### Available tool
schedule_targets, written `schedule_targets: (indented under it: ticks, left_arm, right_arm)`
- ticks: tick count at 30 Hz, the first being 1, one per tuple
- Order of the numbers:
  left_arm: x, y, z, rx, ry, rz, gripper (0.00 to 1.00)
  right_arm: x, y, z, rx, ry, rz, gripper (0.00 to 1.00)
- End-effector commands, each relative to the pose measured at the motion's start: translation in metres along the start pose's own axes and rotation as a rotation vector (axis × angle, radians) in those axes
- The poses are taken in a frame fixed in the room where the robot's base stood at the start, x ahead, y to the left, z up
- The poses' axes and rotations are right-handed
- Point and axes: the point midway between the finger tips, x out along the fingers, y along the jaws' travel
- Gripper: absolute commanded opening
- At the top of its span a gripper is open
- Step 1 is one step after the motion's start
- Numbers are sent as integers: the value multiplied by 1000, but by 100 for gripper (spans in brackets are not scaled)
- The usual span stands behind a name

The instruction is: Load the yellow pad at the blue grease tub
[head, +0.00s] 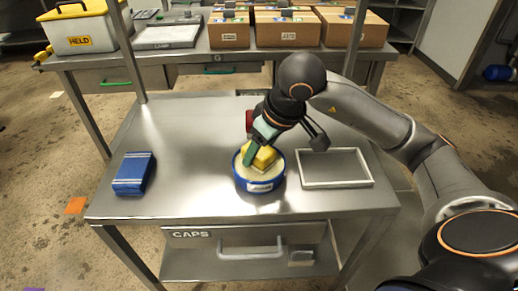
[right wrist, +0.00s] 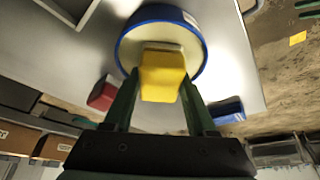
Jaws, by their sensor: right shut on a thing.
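The blue grease tub (head: 259,184) stands on the steel table near its front edge, with pale grease inside. It also shows in the right wrist view (right wrist: 130,42). The yellow pad (head: 262,157) is at the tub's mouth, over the grease; it shows between the fingers in the right wrist view (right wrist: 162,75). My right gripper (head: 252,152) is shut on the pad, with green fingers on either side of it. I cannot tell how deep the pad's underside sits in the grease. My left gripper is not in view.
A white-rimmed tray (head: 335,183) lies right of the tub. A blue box (head: 134,174) lies at the left of the steel table (head: 190,130). A red object (head: 250,119) stands behind the tub, partly hidden by my gripper. A drawer marked CAPS (head: 200,236) is below.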

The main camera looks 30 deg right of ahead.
Motion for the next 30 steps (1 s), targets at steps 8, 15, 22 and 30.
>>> schedule_targets:
  ticks: [8,15,22,30]
  left_arm:
    - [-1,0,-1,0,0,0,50]
    - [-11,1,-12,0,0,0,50]
    - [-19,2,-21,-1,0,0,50]
    - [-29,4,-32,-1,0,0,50]
  right_arm:
    - [-1,0,1,-1,-6,-1,12]
    - [-20,0,-8,-1,-4,0,12]
    - [-37,0,-15,-1,-2,0,12]
    - [-57,0,-24,0,-2,1,12]
